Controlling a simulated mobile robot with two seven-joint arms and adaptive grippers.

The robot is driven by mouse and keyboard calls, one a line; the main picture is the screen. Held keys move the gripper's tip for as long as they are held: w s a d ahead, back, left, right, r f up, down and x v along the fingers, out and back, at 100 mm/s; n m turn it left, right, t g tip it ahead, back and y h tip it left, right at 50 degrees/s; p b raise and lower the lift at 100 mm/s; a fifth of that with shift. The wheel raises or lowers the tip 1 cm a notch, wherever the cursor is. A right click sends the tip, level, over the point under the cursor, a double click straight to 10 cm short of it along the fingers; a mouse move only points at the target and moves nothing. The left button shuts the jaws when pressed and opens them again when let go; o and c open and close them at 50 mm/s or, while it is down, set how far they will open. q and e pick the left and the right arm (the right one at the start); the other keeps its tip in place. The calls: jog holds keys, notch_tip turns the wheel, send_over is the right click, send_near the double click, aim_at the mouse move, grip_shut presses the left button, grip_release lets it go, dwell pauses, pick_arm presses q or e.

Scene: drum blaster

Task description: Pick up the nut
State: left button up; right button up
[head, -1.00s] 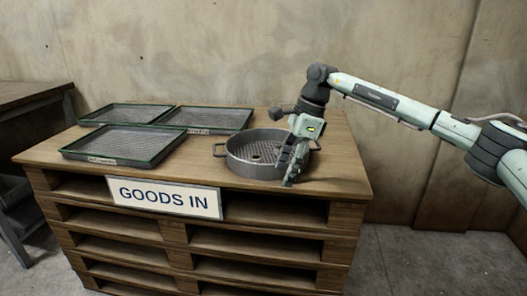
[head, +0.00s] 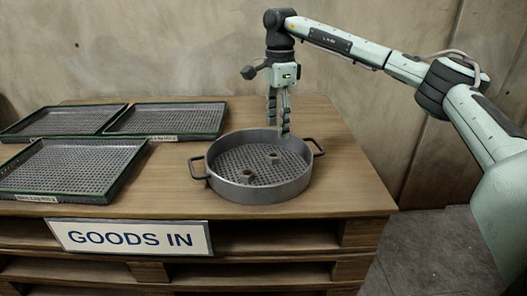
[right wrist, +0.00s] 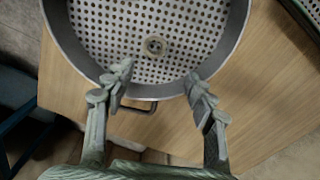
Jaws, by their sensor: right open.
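Two small metal nuts lie on the perforated floor of a round grey basket. One nut (head: 274,156) is near the basket's middle and the other nut (head: 246,175) is nearer its front left. The basket's wall (head: 262,193) is metal, with a handle on each side. My right gripper (head: 279,126) is open and empty, pointing down above the back right part of the basket. In the right wrist view, one nut (right wrist: 155,45) shows ahead of the open fingers, between their lines. My left gripper is not in view.
The basket stands on a wooden pallet-like table (head: 345,190) with a GOODS IN sign (head: 131,238) on its front. Green-rimmed mesh trays stand on the left, the nearest one (head: 70,170) left of the basket. Bare wood lies right of the basket.

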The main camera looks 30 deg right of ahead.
aim_at(276, 154)
jog(key=f, duration=0.4)
jog(key=s+a+f, duration=0.1)
jog(key=f, duration=0.1)
jog(key=shift+f, duration=0.65)
grip_shut()
